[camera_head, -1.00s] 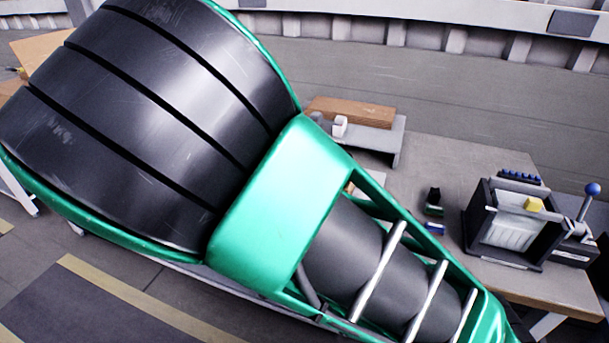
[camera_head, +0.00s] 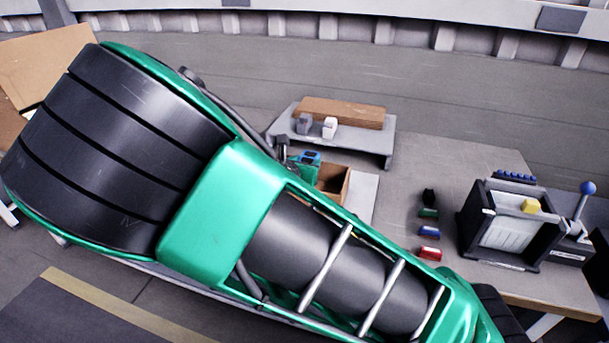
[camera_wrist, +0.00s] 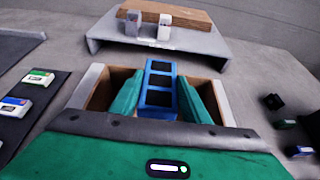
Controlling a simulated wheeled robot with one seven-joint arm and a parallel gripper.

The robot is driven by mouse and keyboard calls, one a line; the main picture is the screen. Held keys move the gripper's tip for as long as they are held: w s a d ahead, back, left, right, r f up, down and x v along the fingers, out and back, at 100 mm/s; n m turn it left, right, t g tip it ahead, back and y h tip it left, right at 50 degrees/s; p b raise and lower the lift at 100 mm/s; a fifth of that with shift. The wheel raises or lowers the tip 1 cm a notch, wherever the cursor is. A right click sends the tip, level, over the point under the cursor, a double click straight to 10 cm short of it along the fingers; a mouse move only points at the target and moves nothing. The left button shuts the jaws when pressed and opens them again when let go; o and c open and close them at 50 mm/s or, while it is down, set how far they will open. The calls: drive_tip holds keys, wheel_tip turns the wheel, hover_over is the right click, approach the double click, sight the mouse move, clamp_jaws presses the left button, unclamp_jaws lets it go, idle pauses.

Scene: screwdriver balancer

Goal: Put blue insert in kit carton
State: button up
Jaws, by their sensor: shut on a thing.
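The blue insert (camera_wrist: 158,86), a narrow frame with several dark pockets in a row, is between the green fingers of my gripper (camera_wrist: 160,100) in the wrist view. My gripper is shut on it. In the head view the insert (camera_head: 311,156) is small and partly hidden by my gripper (camera_head: 303,168). The open brown kit carton (camera_wrist: 98,92) lies beneath and around the insert in the wrist view. In the head view the carton (camera_head: 344,184) shows just right of my gripper, and the insert looks higher than its rim. The carton's floor is mostly hidden.
A grey raised shelf (camera_wrist: 190,38) with a wooden block (camera_wrist: 185,17) and two small blocks stands behind the carton. A dark mat (camera_wrist: 38,105) with small items lies left. Red (camera_head: 430,254) and blue (camera_head: 429,232) pieces and a black fixture (camera_head: 470,225) stand right.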

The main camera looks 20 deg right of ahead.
drive_tip(key=shift+d+f, duration=0.1)
drive_tip(key=shift+f, duration=1.95)
drive_tip(key=shift+f, duration=0.6)
drive_tip(key=o, duration=1)
drive_tip(key=shift+r, duration=0.1)
drive_tip(key=shift+r, duration=0.15)
drive_tip(key=v, duration=1.2)
drive_tip(key=shift+s+r, duration=0.1)
drive_tip(key=shift+r, duration=0.2)
